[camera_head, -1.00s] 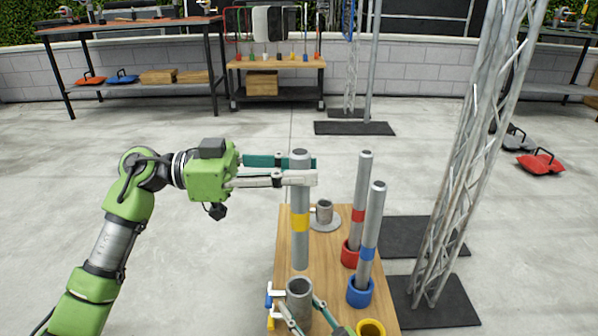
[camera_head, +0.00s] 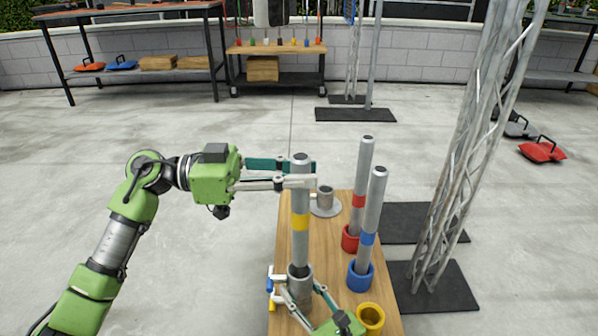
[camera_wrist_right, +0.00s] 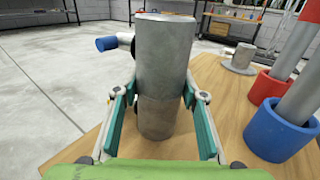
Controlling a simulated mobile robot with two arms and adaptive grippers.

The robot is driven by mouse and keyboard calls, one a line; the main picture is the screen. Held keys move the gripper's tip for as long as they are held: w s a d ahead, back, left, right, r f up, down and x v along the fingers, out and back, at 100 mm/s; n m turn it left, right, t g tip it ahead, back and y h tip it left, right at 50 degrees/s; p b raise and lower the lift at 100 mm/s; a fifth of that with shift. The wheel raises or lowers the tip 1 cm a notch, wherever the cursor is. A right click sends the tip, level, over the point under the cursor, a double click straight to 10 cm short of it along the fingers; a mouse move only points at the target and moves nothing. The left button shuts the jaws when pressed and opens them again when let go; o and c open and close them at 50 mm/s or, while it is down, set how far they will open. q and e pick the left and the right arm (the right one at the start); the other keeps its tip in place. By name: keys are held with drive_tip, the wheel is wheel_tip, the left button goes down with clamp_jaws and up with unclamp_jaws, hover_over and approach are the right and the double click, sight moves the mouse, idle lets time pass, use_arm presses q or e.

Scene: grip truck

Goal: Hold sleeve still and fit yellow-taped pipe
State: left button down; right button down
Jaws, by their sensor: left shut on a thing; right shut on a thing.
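My left gripper (camera_head: 300,176) is shut on the upper part of the grey yellow-taped pipe (camera_head: 300,245), holding it upright. Its yellow band (camera_head: 300,222) shows below the fingers. The sleeve stands on the wooden board (camera_head: 338,270). My right gripper (camera_head: 300,296) is shut on the sleeve from the near side. In the right wrist view, the teal-padded fingers (camera_wrist_right: 160,105) press the sleeve (camera_wrist_right: 160,120) from both sides.
A red-banded pipe (camera_head: 361,180) stands in a red holder (camera_head: 350,238), a blue-banded pipe (camera_head: 374,205) in a blue holder (camera_head: 360,278). A yellow holder (camera_head: 371,315) is empty. A short grey flanged socket (camera_head: 325,200) stands behind. A lattice truss (camera_head: 465,160) rises at the right.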

sight(299, 217)
use_arm(q)
drive_tip(key=shift+f, duration=0.15)
drive_tip(key=shift+f, duration=1.45)
drive_tip(key=shift+f, duration=0.4)
idle(0.3)
drive_tip(key=shift+f, duration=2.35)
drive_tip(key=shift+f, duration=0.35)
drive_tip(key=c, duration=1.7)
unclamp_jaws()
drive_tip(key=shift+f, duration=0.1)
drive_tip(key=a, duration=1.2)
